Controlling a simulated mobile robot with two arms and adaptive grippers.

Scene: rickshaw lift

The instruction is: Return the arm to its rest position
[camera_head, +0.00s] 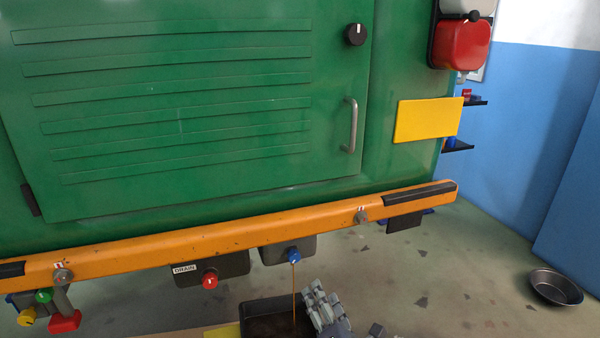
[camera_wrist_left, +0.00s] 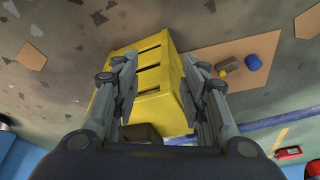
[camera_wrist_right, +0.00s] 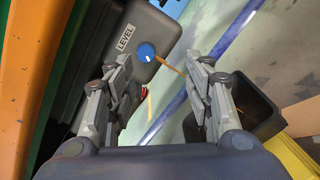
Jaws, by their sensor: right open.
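My right gripper (camera_head: 326,308) is at the bottom of the head view, beside a dark drain pan (camera_head: 268,314). In the right wrist view its fingers (camera_wrist_right: 160,95) are apart with nothing between them. A grey box labelled LEVEL has a blue knob (camera_wrist_right: 147,52), also in the head view (camera_head: 294,256). A thin brown stream (camera_head: 294,290) runs from it down towards the pan. My left gripper (camera_wrist_left: 160,85) is seen only in its wrist view. Its fingers are apart, with a yellow crate (camera_wrist_left: 158,62) beyond them; contact is unclear.
An orange bumper (camera_head: 230,238) crosses below the green vehicle body (camera_head: 200,190). A DRAIN box with a red knob (camera_head: 210,281) hangs beneath it. Green, yellow and red fittings (camera_head: 64,322) are at the lower left. A round metal pan (camera_head: 556,288) lies on open floor at right.

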